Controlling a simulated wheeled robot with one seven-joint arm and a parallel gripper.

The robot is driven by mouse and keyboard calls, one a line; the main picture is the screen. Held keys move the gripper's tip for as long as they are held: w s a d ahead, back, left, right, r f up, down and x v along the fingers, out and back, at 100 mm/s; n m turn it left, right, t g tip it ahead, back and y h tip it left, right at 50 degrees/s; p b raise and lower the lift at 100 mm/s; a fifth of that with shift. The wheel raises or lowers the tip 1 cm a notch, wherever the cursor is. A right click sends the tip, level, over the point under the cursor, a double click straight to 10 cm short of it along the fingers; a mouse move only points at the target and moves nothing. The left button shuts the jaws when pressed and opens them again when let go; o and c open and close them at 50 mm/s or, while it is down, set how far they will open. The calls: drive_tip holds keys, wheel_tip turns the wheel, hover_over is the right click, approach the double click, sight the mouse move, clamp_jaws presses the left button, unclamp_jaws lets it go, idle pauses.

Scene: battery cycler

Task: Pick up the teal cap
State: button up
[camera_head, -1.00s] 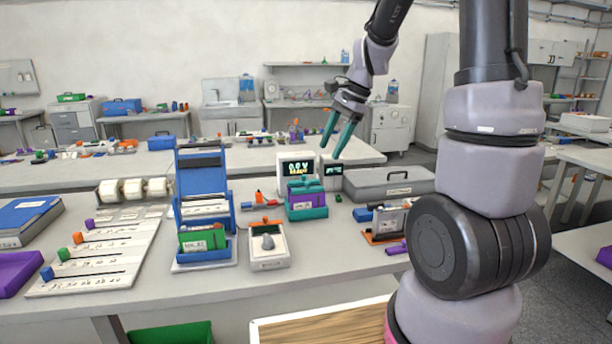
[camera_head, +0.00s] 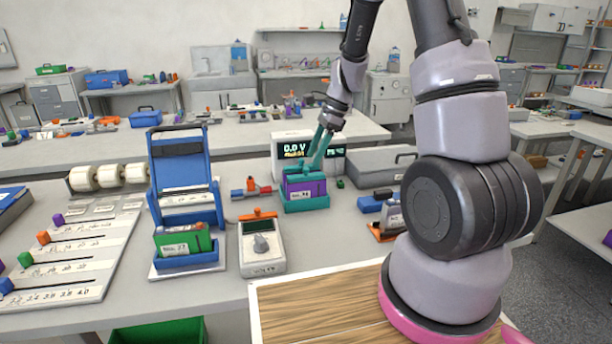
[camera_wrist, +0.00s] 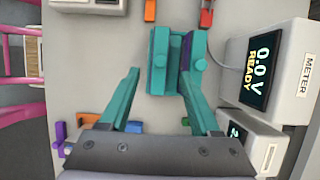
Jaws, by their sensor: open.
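Teal bar-like parts with round knobs, apparently the teal cap (camera_head: 304,176), sit on top of a purple block (camera_head: 298,188) in a teal holder (camera_head: 305,204) on the bench. The wrist view shows the teal cap (camera_wrist: 159,62) and another knobbed teal bar beside it, with a dark gap between them. My gripper (camera_head: 315,168) points down just above the cap, its teal fingers apart. In the wrist view my gripper (camera_wrist: 161,74) is open and empty, fingertips close to the teal parts. I cannot tell whether a finger touches them.
The meter (camera_head: 290,152), reading 0.0 V, stands close behind the holder and shows at the right of the wrist view. A grey case (camera_head: 375,166) lies to the right. A blue stand (camera_head: 184,165) and a white handheld device (camera_head: 262,255) are to the left.

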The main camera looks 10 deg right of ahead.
sight(310, 175)
drive_tip(key=x, duration=0.5)
drive_tip(key=shift+d+f, duration=0.15)
drive_tip(key=shift+f, duration=0.05)
clamp_jaws()
